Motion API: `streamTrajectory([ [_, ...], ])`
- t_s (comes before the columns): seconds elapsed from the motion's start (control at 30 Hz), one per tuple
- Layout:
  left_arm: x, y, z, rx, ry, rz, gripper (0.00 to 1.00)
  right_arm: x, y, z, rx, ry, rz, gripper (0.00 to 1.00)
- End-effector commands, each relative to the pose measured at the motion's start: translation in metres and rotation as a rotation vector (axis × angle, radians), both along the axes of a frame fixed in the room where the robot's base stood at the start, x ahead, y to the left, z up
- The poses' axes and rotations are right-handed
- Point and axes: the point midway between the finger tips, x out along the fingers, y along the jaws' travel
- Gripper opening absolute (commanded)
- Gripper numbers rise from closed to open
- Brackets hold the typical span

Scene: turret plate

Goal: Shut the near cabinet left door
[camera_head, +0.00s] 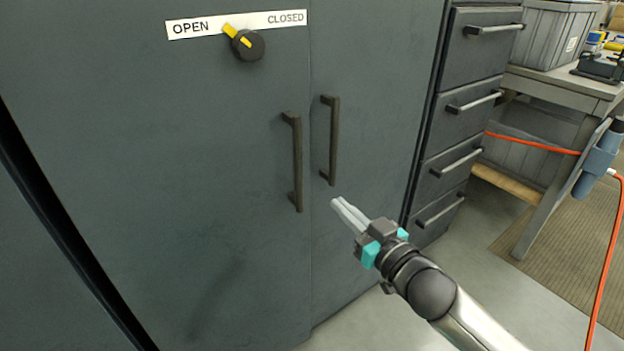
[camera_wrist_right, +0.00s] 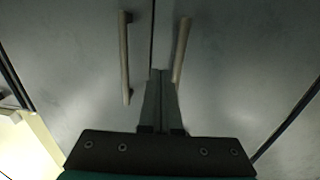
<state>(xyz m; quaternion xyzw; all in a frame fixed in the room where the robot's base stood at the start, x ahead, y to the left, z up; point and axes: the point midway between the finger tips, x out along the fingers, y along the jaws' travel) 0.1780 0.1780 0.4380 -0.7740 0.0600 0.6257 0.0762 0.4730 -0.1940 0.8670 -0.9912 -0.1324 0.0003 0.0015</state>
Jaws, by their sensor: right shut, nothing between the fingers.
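The dark grey cabinet's left door (camera_head: 190,150) fills the left of the head view and carries a long bar handle (camera_head: 297,165). It meets the right door (camera_head: 370,120), with its own handle (camera_head: 331,140), at a vertical seam. The left door looks flush or nearly so; a small gap is hard to tell. My right gripper (camera_head: 340,206) is shut and empty, in front of the doors just below the right handle. In the right wrist view its fingers (camera_wrist_right: 160,78) lie near the seam, close to one handle (camera_wrist_right: 181,50). I cannot tell whether they touch anything. My left gripper is out of view.
A black knob (camera_head: 248,46) with a yellow pointer sits under an OPEN/CLOSED label (camera_head: 235,24), its pointer angled up-left. A drawer unit (camera_head: 455,140) adjoins at right. Beyond it stands a workbench (camera_head: 560,88) with a red cable (camera_head: 607,260). Some floor (camera_head: 470,270) is clear.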

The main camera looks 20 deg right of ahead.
Motion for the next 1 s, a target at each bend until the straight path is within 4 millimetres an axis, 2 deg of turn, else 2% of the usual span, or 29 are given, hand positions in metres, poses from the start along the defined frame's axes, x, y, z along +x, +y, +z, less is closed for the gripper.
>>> streamTrajectory([
  [0.7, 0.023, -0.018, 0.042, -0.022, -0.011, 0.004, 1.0, 0.084, 0.022, -0.001, -0.003, -0.003, 0.0, 0.0],
  [1.0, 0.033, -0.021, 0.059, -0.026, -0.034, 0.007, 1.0, 0.108, 0.03, -0.001, -0.003, -0.002, 0.001, 0.0],
])
